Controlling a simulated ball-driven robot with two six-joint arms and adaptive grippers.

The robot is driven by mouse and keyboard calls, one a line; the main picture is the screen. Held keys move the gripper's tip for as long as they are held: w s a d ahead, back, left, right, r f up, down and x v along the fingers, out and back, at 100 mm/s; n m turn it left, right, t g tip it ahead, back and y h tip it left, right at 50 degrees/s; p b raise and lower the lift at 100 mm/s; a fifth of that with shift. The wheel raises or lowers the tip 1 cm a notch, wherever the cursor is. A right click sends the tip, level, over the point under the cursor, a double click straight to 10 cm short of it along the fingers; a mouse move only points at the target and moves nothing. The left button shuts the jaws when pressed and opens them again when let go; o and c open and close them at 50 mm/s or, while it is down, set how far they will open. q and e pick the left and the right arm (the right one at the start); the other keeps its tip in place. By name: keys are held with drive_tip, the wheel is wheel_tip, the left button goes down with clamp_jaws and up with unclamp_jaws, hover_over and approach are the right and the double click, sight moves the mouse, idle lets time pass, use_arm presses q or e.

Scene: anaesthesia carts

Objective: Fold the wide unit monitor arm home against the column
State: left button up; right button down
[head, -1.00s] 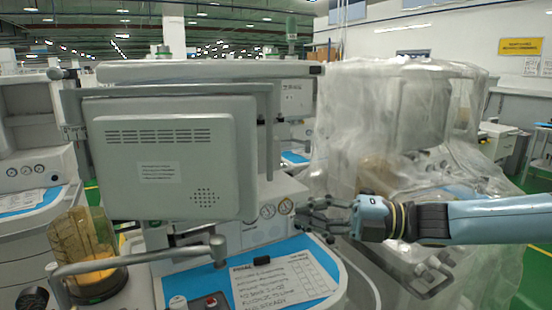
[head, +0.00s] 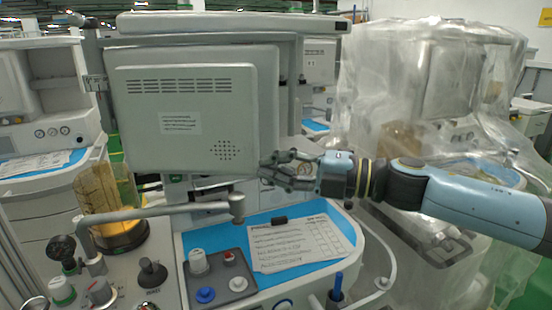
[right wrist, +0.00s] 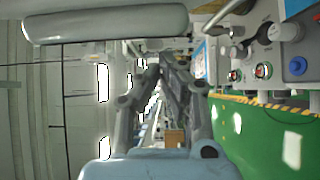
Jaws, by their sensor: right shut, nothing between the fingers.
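The wide unit's monitor (head: 190,130) is a grey panel with vent slots, a label and a dotted grille; it stands in front of the cart's upper body in the head view. A hinge bracket (head: 95,83) shows at its upper left. Its supporting arm is mostly hidden behind the panel. My right gripper (head: 266,170) is shut and empty, with its fingertips at the panel's lower right edge; I cannot tell if they touch. In the right wrist view the fingers (right wrist: 155,75) point away, with a grey rounded bar (right wrist: 105,22) at upper left. My left gripper is not in view.
A grey tubular arm (head: 165,212) crosses below the monitor, near an amber canister (head: 110,195). The blue worktop (head: 215,243) holds a paper sheet (head: 295,243). A plastic-draped cart (head: 430,90) stands close on the right, behind my right arm. Another cart (head: 35,120) stands left.

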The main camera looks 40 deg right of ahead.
sight(259, 155)
drive_tip(key=w+d, duration=0.2)
drive_tip(key=w, duration=0.1)
drive_tip(key=shift+d+p, duration=0.3)
drive_tip(key=shift+p, duration=0.05)
